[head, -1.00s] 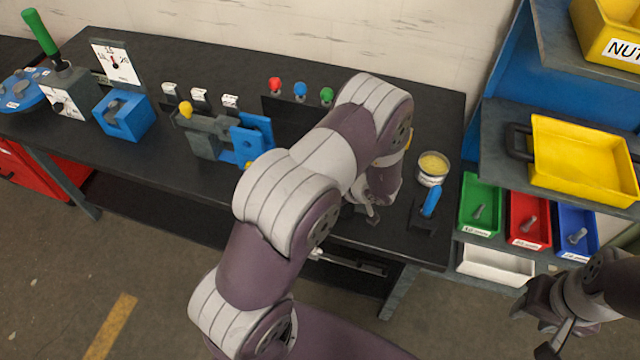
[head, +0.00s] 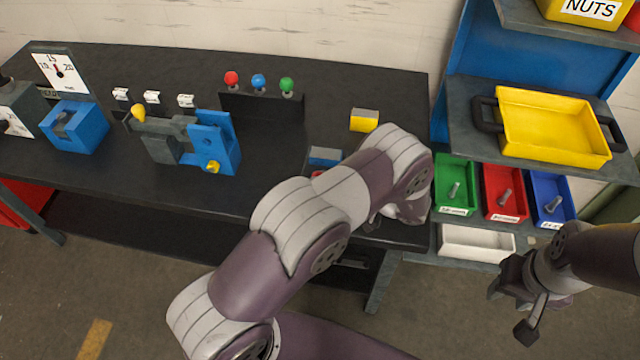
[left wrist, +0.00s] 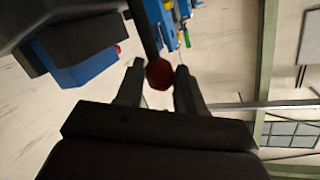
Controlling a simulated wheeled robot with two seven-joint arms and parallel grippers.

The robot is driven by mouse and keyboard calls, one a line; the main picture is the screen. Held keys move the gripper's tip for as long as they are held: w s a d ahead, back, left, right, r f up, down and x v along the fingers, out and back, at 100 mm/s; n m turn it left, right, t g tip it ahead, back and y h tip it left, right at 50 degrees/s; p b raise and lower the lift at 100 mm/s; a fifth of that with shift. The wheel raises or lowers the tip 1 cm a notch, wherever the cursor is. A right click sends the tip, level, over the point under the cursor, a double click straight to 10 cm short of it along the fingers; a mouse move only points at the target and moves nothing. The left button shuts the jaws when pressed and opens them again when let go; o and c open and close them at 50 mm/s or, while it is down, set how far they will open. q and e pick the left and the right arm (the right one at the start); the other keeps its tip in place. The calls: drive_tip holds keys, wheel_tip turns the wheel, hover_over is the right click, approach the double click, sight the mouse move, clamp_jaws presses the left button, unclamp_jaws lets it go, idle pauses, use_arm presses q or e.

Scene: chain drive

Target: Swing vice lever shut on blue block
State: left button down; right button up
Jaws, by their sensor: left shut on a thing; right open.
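My left gripper (left wrist: 160,82) is shut on a dark red ball knob (left wrist: 159,73), which sits at the end of a dark bar (left wrist: 145,28) in the left wrist view. In the head view my own arm hides that gripper. A blue and dark grey body (left wrist: 85,55) shows at the upper left of the wrist view. In the head view, a blue and grey block (head: 325,156) lies just behind my left arm, with a bit of red by it. I cannot tell which part is the vice. My right gripper (head: 512,308) is open and empty, off the bench's right end.
A grey and blue fixture (head: 172,140) with a yellow knob stands mid-bench, and a blue box (head: 75,126) is left of it. A yellow and grey block (head: 364,120) lies behind my arm. Shelves with a yellow tray (head: 553,128) and small bins stand at right.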

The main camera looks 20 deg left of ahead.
use_arm(q)
drive_tip(key=shift+d, duration=0.15)
idle(0.3)
drive_tip(key=c, duration=1)
unclamp_jaws()
drive_tip(key=shift+w, duration=0.1)
drive_tip(key=d+b, duration=0.1)
drive_tip(key=d, duration=0.3)
drive_tip(key=d+r+b, duration=0.1)
drive_tip(key=d+b, duration=0.1)
drive_tip(key=d, duration=0.2)
drive_tip(key=d+b, duration=0.1)
drive_tip(key=d, duration=0.3)
drive_tip(key=shift+s+d+r+b, duration=0.3)
drive_tip(key=shift+r+b, duration=0.05)
